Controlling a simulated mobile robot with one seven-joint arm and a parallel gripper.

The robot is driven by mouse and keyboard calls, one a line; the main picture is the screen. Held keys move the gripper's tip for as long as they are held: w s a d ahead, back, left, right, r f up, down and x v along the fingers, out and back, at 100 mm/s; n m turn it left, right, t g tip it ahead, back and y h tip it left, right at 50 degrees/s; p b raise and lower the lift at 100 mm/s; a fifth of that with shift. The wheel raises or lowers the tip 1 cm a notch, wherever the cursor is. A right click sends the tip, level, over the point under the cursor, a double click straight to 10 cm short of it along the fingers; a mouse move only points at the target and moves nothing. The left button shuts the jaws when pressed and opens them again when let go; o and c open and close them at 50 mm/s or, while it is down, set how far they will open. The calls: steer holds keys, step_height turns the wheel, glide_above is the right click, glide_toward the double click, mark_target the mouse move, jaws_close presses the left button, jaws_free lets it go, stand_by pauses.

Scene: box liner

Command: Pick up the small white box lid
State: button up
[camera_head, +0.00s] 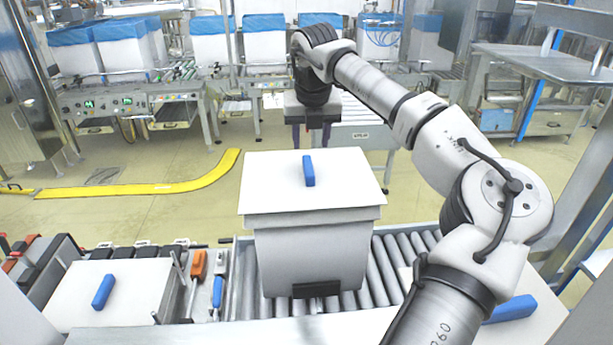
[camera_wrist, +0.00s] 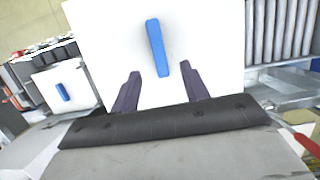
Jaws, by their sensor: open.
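A white lid (camera_head: 270,180) with a blue bar handle (camera_head: 308,171) sits on a white box (camera_head: 300,255) on the roller conveyor. My gripper (camera_head: 310,140) points down above the lid's far side, behind the handle, apart from it and empty. In the wrist view, its two dark open fingers (camera_wrist: 160,70) appear on either side of the near end of the blue handle (camera_wrist: 157,47); the lid (camera_wrist: 110,35) fills the middle. A second white lid (camera_head: 130,290) with a blue handle (camera_head: 103,291) lies at the lower left.
Rollers (camera_head: 382,270) run beside the box. Orange and blue tools (camera_head: 198,263) lie between box and left lid. A blue handle (camera_head: 510,309) shows at lower right, partly behind my arm. White bins with blue liners (camera_head: 125,45) stand at the back. A yellow floor strip (camera_head: 150,187) lies beyond.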

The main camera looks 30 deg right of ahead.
mark_target(308, 165)
steer(key=b+x, duration=0.2)
steer(key=x, duration=0.6)
steer(key=shift+w+a+f+b, duration=0.1)
steer(key=shift+w+f+b, duration=0.15)
steer(key=shift+f+b, duration=0.15)
steer(key=shift+r, duration=0.1)
jaws_close()
